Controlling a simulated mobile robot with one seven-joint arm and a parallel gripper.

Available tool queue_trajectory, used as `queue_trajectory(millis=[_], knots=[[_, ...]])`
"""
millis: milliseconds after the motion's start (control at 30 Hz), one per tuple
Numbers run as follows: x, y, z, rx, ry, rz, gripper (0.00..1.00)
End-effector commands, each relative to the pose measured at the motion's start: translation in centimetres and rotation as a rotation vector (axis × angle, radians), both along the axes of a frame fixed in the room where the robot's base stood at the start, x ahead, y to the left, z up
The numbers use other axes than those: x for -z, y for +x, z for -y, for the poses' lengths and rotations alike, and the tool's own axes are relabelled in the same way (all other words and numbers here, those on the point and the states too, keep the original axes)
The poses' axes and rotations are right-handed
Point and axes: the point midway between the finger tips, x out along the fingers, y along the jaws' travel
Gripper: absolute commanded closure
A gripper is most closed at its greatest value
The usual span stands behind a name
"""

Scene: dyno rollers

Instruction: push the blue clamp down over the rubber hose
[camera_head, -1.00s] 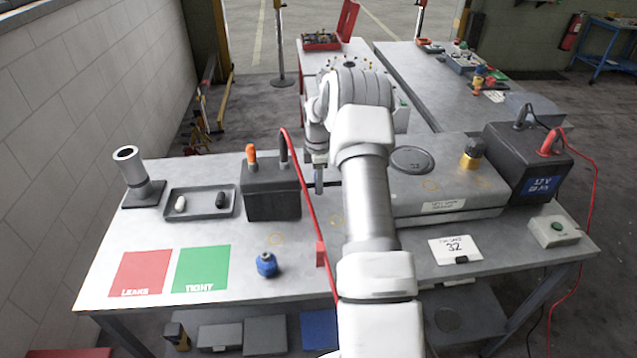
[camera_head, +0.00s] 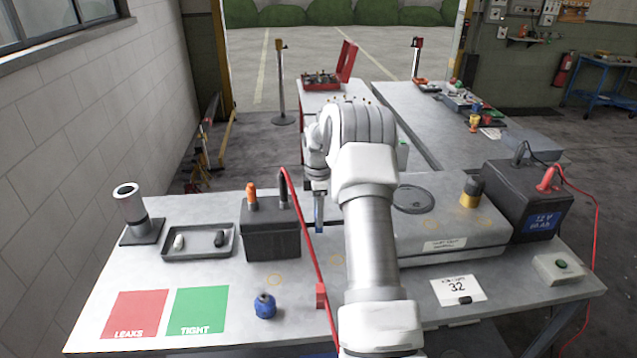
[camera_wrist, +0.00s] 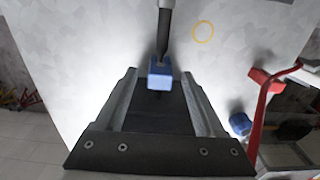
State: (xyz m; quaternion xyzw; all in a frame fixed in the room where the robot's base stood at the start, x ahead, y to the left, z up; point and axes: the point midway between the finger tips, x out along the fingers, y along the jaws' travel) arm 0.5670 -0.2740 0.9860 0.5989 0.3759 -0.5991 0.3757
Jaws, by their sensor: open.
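The blue clamp (camera_wrist: 160,74) shows in the wrist view between and just beyond the tips of my gripper (camera_wrist: 158,84). The dark rubber hose (camera_wrist: 165,25) runs from the top edge of that view down to the clamp. My gripper is open, with a finger on each side of the clamp and visible gaps. Whether either finger touches it, I cannot tell.
A black battery (camera_head: 270,240) with a red cable (camera_head: 306,236) stands just left of my arm. A grey box (camera_head: 450,228) is at right. A blue knobbed part (camera_head: 265,306) lies in front, near the green (camera_head: 200,311) and red (camera_head: 137,314) pads. A tray (camera_head: 199,253) is at left.

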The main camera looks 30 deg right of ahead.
Motion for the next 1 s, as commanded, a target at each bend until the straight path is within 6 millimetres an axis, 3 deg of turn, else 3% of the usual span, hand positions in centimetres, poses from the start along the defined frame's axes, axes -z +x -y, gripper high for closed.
queue_trajectory(millis=[300, 500, 700, 1000], knots=[[-8.1, 0.1, 0.0, 0.001, -0.001, 0.005, 0.29], [-11.6, 0.1, 0.0, 0.0, 0.0, 0.003, 0.29], [-13.0, 0.0, 0.0, -0.001, 0.001, 0.0, 0.29], [-13.2, 0.0, 0.0, -0.001, 0.0, 0.0, 0.29]])
